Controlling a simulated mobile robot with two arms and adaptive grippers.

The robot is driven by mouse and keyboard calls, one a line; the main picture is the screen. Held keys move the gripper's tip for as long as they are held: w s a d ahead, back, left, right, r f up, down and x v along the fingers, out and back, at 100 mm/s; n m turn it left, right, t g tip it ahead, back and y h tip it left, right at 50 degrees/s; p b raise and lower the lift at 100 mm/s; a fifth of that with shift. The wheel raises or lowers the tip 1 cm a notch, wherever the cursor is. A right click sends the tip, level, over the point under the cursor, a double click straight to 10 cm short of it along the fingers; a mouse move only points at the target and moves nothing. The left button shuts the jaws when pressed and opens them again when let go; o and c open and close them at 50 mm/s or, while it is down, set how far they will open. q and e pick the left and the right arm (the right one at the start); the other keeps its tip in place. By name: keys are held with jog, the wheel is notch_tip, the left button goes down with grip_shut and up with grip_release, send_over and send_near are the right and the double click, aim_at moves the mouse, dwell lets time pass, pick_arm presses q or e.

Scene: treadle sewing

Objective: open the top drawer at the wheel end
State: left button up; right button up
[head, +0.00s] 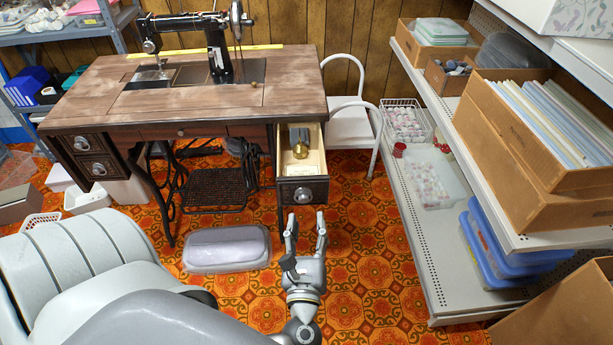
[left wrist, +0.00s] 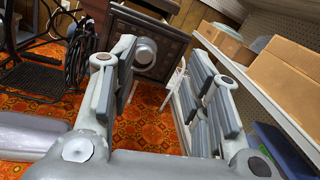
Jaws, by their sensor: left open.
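The wooden treadle sewing table (head: 190,100) carries a black sewing machine (head: 218,50) with its handwheel (head: 237,18) on the right. At that end the top drawer (head: 303,187) stands pulled out toward me, and its pale inside shows. A brass-coloured object (head: 299,148) lies inside toward the back. The drawer's round metal knob (head: 303,195) also shows in the left wrist view (left wrist: 144,53). My left gripper (head: 306,222) is open and empty, just in front of and below the knob, apart from it. My right gripper is not in view.
Metal shelving (head: 455,200) with cardboard boxes and bins runs along the right. A white chair (head: 350,125) stands behind the drawer. A grey lidded container (head: 226,248) lies on the patterned floor left of my gripper. Floor right of the gripper is clear up to the shelving.

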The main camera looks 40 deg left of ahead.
pick_arm(q)
jog(key=d+v, duration=0.1)
jog(key=v, duration=0.6)
jog(key=shift+w+f, duration=0.15)
jog(key=shift+w, duration=0.2)
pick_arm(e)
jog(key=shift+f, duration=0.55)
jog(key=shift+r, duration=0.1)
pick_arm(q)
jog(key=shift+p, duration=0.35)
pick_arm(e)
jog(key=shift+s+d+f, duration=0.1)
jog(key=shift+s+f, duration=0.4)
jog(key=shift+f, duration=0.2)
